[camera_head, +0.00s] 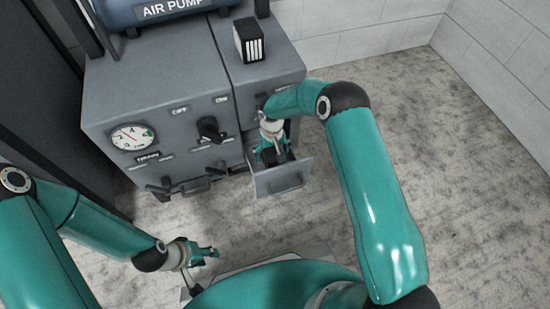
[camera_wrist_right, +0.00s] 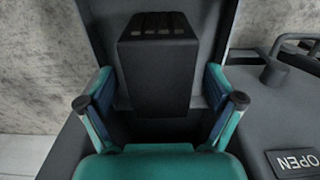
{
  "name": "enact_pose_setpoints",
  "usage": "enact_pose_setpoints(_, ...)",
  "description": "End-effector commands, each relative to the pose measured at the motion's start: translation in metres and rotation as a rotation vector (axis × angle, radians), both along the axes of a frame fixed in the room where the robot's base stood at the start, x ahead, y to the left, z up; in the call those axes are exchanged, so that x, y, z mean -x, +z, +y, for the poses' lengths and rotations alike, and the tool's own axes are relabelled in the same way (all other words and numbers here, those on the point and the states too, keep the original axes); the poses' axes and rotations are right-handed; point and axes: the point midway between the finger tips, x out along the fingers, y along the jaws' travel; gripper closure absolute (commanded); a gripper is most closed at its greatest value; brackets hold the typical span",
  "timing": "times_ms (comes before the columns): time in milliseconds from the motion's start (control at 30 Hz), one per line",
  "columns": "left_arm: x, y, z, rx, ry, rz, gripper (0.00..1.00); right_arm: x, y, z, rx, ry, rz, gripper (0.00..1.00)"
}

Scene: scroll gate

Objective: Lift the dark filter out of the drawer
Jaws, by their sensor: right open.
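The dark filter (camera_wrist_right: 158,62) is a black block with slots along one end. In the right wrist view it stands in the open drawer (camera_head: 283,184), between the two fingers of my right gripper (camera_wrist_right: 161,103). The gripper is open, with a gap on each side of the filter. In the head view my right gripper (camera_head: 272,154) reaches down into the drawer and hides most of what is inside. My left gripper (camera_head: 208,252) is away from the drawer, low in the head view, and appears to hold nothing; its finger gap is too small to judge.
The grey cabinet (camera_head: 150,90) carries a gauge (camera_head: 132,137), a black knob (camera_head: 210,129) and low handles. On top are the air pump (camera_head: 165,10) and a black block with white stripes (camera_head: 249,40). Floor to the right is clear. An OPEN label (camera_wrist_right: 297,163) sits beside the drawer.

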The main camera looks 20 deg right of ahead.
Motion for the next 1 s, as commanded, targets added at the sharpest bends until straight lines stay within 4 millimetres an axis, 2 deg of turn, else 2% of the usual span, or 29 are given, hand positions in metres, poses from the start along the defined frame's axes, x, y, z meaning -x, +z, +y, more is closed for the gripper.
enact_pose_setpoints(233, -0.0001, -0.0006, 0.0, 0.0, 0.0, 0.0, 0.6, -0.0006, -0.0022, -0.0006, 0.0, -0.001, -0.002, 0.08)
enact_pose_setpoints(267, -0.0001, -0.0006, 0.0, 0.0, 0.0, 0.0, 0.6, -0.0005, -0.0022, -0.0006, 0.0, -0.001, -0.002, 0.12)
enact_pose_setpoints(600, -0.0001, -0.0006, 0.0, 0.0, 0.0, 0.0, 0.6, -0.0004, -0.0021, -0.0008, 0.0, -0.001, -0.002, 0.68)
enact_pose_setpoints(667, -0.0001, -0.0006, 0.0, 0.0, 0.0, 0.0, 0.6, -0.0004, -0.0021, -0.0008, 0.0, -0.001, -0.002, 0.77)
enact_pose_setpoints(1000, -0.0001, 0.0012, 0.0, 0.0, 0.0, 0.0, 0.6, -0.0007, 0.0014, -0.0009, 0.0, -0.001, -0.003, 0.77)
